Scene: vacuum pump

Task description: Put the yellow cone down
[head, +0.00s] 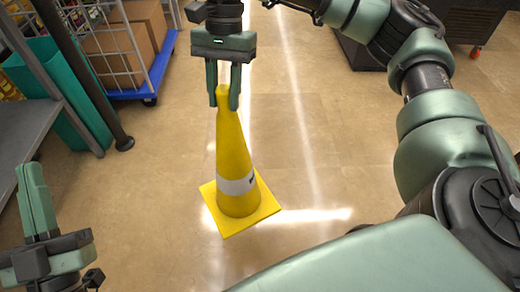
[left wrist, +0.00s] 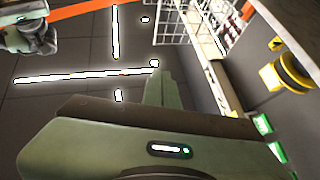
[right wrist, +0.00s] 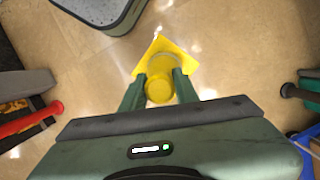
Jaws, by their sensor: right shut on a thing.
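The yellow cone (head: 232,155) stands upright in the middle of the head view, with a white band and a square yellow base. My right gripper (head: 223,103) is shut on its tip from above, with one finger on each side. The right wrist view also shows the cone (right wrist: 160,88) from above, its tip between the fingers. I cannot tell for sure whether the base touches the floor. My left gripper (head: 30,170) is at the lower left, away from the cone; its fingers look closed together and empty in the left wrist view (left wrist: 158,72).
The tan floor (head: 320,185) around the cone is clear. A blue-based wire cart (head: 140,78) with cardboard boxes (head: 118,45) stands at the upper left. A grey shelf (head: 25,120) and a green panel (head: 62,95) are at the left. A dark cabinet (head: 470,35) is at the upper right.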

